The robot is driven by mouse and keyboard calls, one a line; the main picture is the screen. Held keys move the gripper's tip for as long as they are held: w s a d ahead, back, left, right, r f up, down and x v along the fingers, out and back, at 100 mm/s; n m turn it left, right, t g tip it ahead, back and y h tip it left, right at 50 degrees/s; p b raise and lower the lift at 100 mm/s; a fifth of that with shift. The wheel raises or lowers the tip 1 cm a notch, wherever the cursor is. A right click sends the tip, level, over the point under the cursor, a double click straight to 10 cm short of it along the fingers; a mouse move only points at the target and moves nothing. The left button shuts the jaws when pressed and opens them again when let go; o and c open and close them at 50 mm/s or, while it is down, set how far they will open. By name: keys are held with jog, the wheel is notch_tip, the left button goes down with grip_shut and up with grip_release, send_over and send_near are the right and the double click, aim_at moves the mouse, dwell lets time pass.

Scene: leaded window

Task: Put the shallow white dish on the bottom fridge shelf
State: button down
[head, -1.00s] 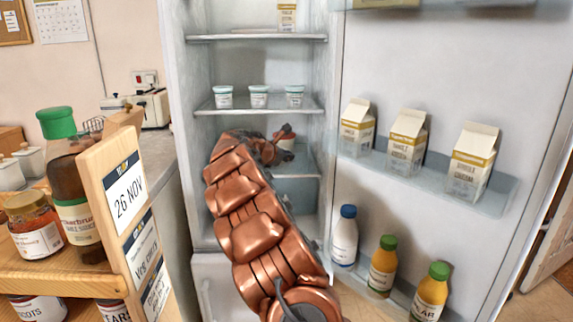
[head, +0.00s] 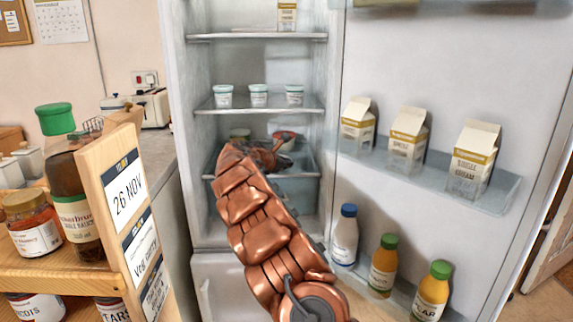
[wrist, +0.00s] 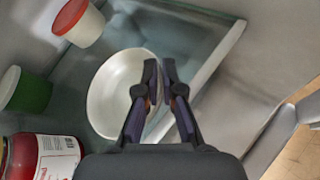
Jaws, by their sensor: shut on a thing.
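The shallow white dish (wrist: 103,94) shows in the wrist view, round and empty. My gripper (wrist: 160,68) is shut on the near right side of its rim. The dish lies over the glass bottom shelf (wrist: 185,45); I cannot tell whether it touches the glass. In the head view my gripper (head: 272,158) is inside the fridge at the bottom shelf (head: 308,168), below the shelf with white tubs. My arm and gripper hide most of the dish there.
On the bottom shelf, a red-lidded tub (wrist: 82,24), a green tub (wrist: 26,90) and a red jar (wrist: 48,157) stand left of the dish. White tubs (head: 259,97) stand on the shelf above. The open door (head: 440,60) with cartons and bottles is at right.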

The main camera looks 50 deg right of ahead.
jog(key=c, duration=1.3)
grip_release()
jog(key=v, duration=1.2)
jog(key=shift+p, duration=0.4)
